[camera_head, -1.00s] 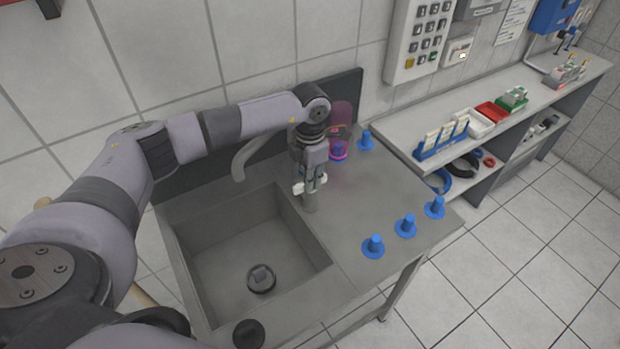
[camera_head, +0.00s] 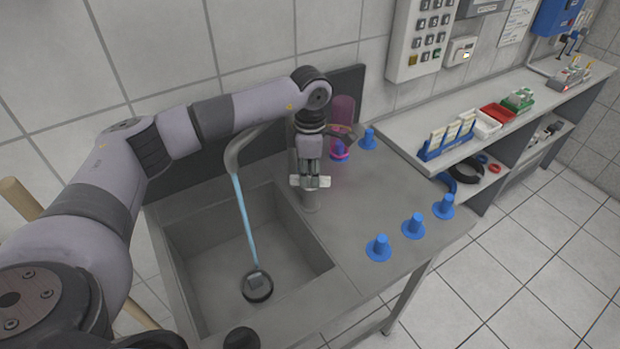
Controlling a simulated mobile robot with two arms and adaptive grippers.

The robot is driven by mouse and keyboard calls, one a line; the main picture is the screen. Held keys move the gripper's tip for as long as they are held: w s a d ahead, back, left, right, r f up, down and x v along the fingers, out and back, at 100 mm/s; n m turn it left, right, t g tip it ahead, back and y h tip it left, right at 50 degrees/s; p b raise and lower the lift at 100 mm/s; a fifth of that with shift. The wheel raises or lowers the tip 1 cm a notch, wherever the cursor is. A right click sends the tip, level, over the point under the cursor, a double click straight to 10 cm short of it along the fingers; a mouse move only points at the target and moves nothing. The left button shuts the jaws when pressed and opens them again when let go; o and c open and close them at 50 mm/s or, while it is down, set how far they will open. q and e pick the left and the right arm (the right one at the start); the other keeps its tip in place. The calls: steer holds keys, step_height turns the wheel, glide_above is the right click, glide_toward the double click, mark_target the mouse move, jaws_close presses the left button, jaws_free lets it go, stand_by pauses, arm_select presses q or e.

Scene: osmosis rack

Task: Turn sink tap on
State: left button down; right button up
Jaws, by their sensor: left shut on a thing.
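The grey sink tap (camera_head: 240,152) arches over the left part of the sink basin (camera_head: 195,260). A blue stream of water (camera_head: 245,225) runs from its spout down to the drain (camera_head: 257,286). My left gripper (camera_head: 310,181) points down at the right of the spout, above the counter beside the basin. Its jaws are shut on a small part at the tap, mostly hidden by the fingers. My right gripper is not in view.
Several blue cones (camera_head: 413,226) stand on the counter (camera_head: 350,215) right of the basin. A pink translucent cylinder (camera_head: 342,120) stands close behind my left gripper. A side shelf (camera_head: 400,130) holds racks and trays. A dark backsplash rises behind the tap.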

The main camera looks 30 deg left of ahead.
mark_target(310, 176)
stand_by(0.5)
arm_select(q)
steer(key=c, duration=1.6)
jaws_free()
step_height(310, 176, up, 12)
